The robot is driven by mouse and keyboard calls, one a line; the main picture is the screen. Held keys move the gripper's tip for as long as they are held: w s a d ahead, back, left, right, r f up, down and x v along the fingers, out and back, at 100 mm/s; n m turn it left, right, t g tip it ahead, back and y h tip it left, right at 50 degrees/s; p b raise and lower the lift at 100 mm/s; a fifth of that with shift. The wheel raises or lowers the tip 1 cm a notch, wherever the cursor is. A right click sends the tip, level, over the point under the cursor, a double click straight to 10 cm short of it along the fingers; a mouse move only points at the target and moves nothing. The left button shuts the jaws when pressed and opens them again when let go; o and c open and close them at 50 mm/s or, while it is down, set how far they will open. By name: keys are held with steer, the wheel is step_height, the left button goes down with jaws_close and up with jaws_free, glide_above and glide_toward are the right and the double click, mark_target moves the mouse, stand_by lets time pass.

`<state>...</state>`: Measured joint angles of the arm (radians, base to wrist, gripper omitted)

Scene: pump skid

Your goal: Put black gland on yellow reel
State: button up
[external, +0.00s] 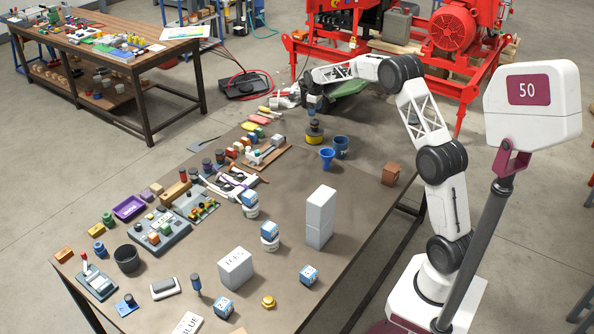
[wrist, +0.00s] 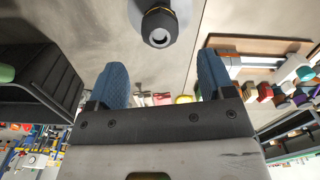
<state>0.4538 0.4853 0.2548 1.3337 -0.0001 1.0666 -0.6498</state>
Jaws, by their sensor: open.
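The yellow reel (external: 315,133) stands upright at the far end of the table, with a yellow middle and dark flanges. The small black gland (external: 314,122) appears to stand on top of it. In the wrist view the black gland (wrist: 159,30) shows end-on with a pale grey bore, and a thin orange-yellow edge and dark flange show behind it, cut by the top edge. My gripper (external: 312,104) is just above the gland, pointing down. Its two blue-padded fingers (wrist: 162,62) are wide apart and empty. The gland lies beyond the fingertips, apparently clear of both.
Two blue cups (external: 334,152) stand close on the near right of the reel. A wooden tray (external: 268,155) with parts lies to the left. A brown box (external: 390,174) and tall grey blocks (external: 320,217) stand nearer. Open table lies between.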

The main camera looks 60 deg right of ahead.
mark_target(314, 120)
steer(key=shift+r, duration=1.8)
steer(key=s+a+r, duration=0.6)
steer(key=s+a, duration=0.3)
steer(key=a, duration=0.1)
steer(key=s+a+r+m+t, duration=0.1)
steer(key=s+a+r, duration=0.4)
steer(key=s+a, duration=0.35)
steer(key=s+a+r, duration=0.6)
steer(key=s+a, duration=0.2)
steer(key=a, duration=0.2)
steer(key=s+a+f, duration=0.2)
steer(key=s+a, duration=0.3)
steer(key=s, duration=0.6)
steer(key=s+a+f+m+t, duration=0.1)
steer(key=s+a, duration=0.3)
steer(key=s, duration=0.7)
steer(key=s+a+f, duration=0.4)
steer(key=s+a, duration=0.1)
steer(key=s, duration=0.7)
steer(key=shift+a+t, duration=0.3)
